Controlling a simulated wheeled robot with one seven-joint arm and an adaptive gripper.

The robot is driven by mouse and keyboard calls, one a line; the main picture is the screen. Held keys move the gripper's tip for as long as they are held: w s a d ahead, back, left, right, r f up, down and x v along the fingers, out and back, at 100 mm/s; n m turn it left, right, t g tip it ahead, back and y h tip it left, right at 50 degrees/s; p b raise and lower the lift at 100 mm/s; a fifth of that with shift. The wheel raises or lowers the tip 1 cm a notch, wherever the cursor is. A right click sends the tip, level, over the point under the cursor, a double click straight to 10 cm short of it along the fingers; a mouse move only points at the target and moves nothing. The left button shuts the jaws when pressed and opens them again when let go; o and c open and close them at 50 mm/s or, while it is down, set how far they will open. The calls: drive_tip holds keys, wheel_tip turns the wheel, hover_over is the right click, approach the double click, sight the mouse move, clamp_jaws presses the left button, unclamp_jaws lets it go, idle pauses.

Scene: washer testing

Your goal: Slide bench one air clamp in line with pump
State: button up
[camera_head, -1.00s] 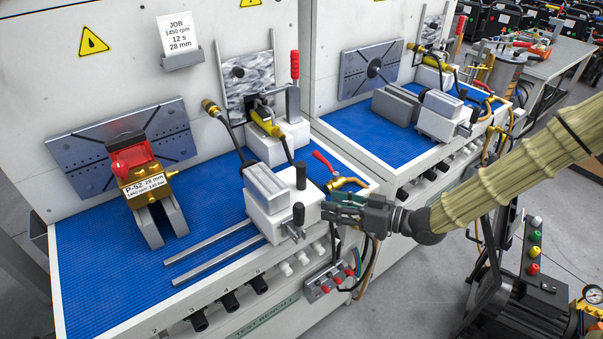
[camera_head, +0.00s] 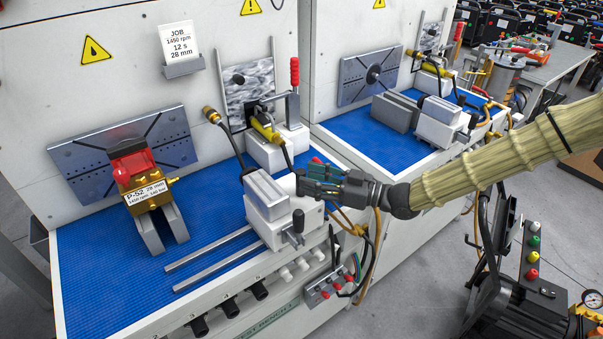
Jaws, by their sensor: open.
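The brass pump (camera_head: 146,188) with a red cap and a "P-52 28 mm" label stands on a grey cradle at the left of the blue bench top. The air clamp, a white block with a grey jaw (camera_head: 267,196), sits at the right end of two grey rails (camera_head: 212,250), apart from the pump. A black knob (camera_head: 298,220) stands at its front. My gripper (camera_head: 305,180) is open above the clamp's rear right, where its fingers hide part of the clamp. I cannot tell whether they touch it.
Hoses and a red-button box (camera_head: 330,287) hang at the bench's front right. A second bench (camera_head: 385,140) stands to the right. The blue surface (camera_head: 110,260) around the rails is clear.

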drive_tip(key=shift+p+x, duration=0.35)
drive_tip(key=shift+x, duration=1.3)
clamp_jaws()
